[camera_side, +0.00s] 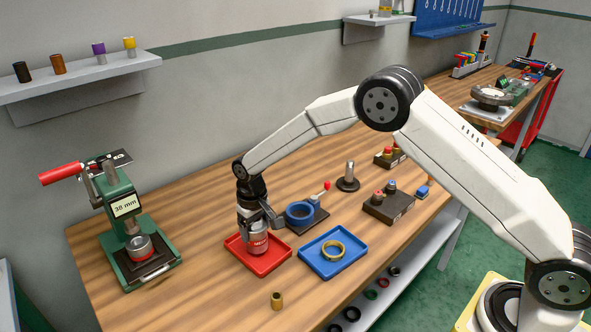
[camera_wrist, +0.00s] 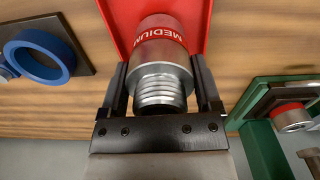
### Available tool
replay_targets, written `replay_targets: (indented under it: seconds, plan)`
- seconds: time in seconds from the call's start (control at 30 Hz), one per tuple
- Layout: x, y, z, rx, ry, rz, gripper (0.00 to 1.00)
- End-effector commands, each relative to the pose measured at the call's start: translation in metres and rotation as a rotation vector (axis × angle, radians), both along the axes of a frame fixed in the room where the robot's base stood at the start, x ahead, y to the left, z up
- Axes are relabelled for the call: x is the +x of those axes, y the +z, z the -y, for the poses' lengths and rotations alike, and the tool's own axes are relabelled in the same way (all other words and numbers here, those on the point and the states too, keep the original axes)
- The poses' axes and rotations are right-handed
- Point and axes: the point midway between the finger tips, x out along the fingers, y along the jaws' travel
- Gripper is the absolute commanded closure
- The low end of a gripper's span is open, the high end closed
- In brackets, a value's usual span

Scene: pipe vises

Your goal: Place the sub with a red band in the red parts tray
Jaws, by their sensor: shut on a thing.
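The sub with a red band (camera_side: 258,244) is a silvery cylinder, and its band reads "MEDIUM" in the wrist view (camera_wrist: 160,50). Its threaded end points toward my wrist. My gripper (camera_side: 259,224) is shut on it, with one finger on each side. The sub is upright over the red parts tray (camera_side: 284,246), inside its outline in the side view. The tray also shows behind the sub in the wrist view (camera_wrist: 200,12). I cannot tell whether the sub's base touches the tray floor.
A blue tray (camera_side: 318,264) with a yellow ring (camera_side: 333,250) stands just right. A blue ring (camera_side: 299,212) on a dark base is behind. A small brass part (camera_side: 277,301) stands in front.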

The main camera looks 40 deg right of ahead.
Motion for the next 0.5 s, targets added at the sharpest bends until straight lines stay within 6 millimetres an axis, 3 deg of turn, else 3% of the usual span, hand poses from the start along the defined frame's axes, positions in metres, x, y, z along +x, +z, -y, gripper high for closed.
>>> replay_targets:
  seconds: [0.13,0.5]
  plan:
    - [0.0008,-0.009,-0.0001,0.001,0.0,0.003,0.89]
    - [0.0007,-0.011,-0.0001,0.001,0.0,0.003,0.89]
